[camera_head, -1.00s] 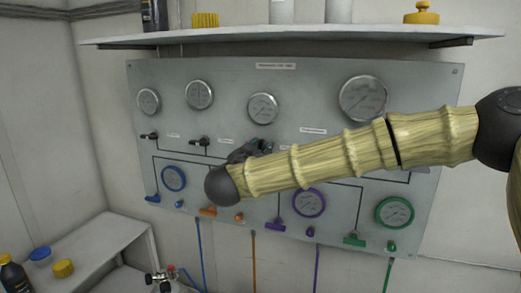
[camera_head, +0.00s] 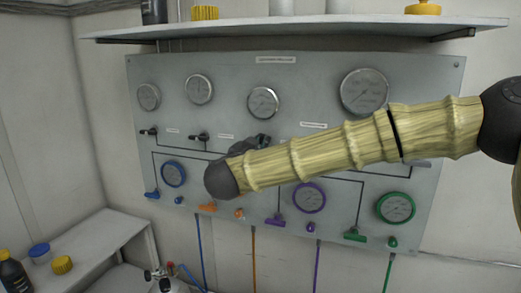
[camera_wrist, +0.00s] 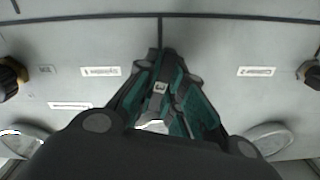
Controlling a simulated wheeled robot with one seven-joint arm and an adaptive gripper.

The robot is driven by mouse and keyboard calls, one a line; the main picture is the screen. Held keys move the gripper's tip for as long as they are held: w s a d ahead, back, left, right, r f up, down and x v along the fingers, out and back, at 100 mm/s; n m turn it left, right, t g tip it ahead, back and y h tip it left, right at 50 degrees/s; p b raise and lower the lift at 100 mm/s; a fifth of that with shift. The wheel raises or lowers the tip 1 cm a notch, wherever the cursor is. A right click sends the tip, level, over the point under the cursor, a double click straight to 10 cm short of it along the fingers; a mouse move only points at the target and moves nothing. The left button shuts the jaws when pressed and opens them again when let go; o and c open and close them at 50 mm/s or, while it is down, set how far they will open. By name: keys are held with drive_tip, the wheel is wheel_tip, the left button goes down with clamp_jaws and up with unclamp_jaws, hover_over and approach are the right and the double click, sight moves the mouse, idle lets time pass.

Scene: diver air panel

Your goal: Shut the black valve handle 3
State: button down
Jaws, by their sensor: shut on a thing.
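Black valve handle 3 is hidden behind my gripper and arm in the head view, so its angle cannot be read. My gripper (camera_head: 250,143) is at the grey panel (camera_head: 235,75), right of the two black handles (camera_head: 198,137) (camera_head: 148,131) that show. In the wrist view my gripper's teal-lined fingers (camera_wrist: 166,78) are drawn together, shut on what I take to be handle 3 at the middle, with the handle itself mostly covered. Black handles with brass fittings show at the left edge (camera_wrist: 10,78) and right edge (camera_wrist: 309,72) of the wrist view.
Several round gauges (camera_head: 264,102) sit above the handle row. Blue, orange, purple and green valves (camera_head: 355,236) line the panel's lower edge. A shelf (camera_head: 300,29) juts out above the panel. A side table (camera_head: 85,250) with bottles stands at lower left.

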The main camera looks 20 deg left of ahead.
drive_tip(key=m+b, duration=0.6)
drive_tip(key=m, duration=0.1)
drive_tip(key=shift+f+b, duration=0.3)
drive_tip(key=shift+b, duration=0.1)
drive_tip(key=m+b, duration=0.4)
drive_tip(key=shift+m+b, duration=0.3)
drive_tip(key=shift+r+m+b, duration=0.1)
drive_tip(key=shift+m+b, duration=1.3)
drive_tip(key=c, duration=1.5)
unclamp_jaws()
drive_tip(key=shift+r, duration=0.1)
drive_tip(key=shift+s, duration=0.15)
drive_tip(key=s, duration=1.1)
drive_tip(key=shift+s+a, duration=0.15)
drive_tip(key=shift+s, duration=0.2)
